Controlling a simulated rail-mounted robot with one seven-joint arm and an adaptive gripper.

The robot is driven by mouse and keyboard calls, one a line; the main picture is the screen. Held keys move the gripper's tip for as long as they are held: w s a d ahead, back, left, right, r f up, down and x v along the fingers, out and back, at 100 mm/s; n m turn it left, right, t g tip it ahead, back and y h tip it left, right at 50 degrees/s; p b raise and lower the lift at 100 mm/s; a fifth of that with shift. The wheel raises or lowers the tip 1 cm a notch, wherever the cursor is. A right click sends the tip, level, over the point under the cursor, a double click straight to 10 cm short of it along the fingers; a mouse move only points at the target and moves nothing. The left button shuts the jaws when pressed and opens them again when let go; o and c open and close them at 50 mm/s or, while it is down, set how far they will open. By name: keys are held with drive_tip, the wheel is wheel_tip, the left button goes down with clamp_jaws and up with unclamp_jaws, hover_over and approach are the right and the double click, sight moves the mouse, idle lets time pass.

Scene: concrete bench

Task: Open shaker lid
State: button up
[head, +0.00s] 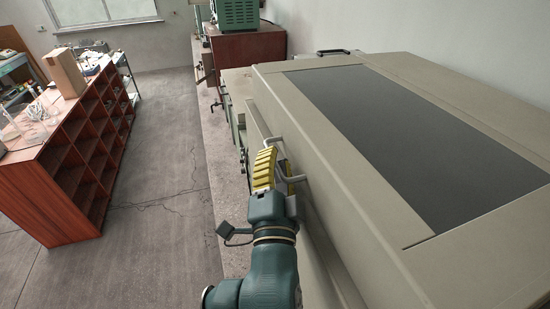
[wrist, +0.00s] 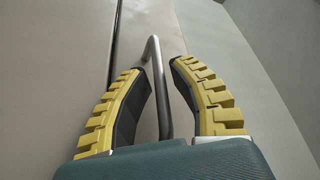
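The shaker (head: 400,215) is a large beige box at the right of the head view, its broad lid (head: 322,150) down and set with a dark window (head: 410,130). A grey metal bar handle (head: 298,179) stands out from its front side. It also shows in the wrist view (wrist: 156,62), running between my fingers. My gripper (head: 277,165) is at this handle, its yellow-ribbed fingers on either side of the bar. In the wrist view my gripper (wrist: 160,68) looks open, with gaps beside the bar; firm contact cannot be made out.
A red-brown shelf unit (head: 75,160) with a cardboard box (head: 65,72) stands at the left across open floor (head: 160,215). A green device (head: 236,14) on a brown cabinet (head: 248,50) stands beyond the shaker. The concrete bench edge (head: 215,150) runs along the shaker's front.

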clamp_jaws()
drive_tip(key=shift+s, duration=0.1)
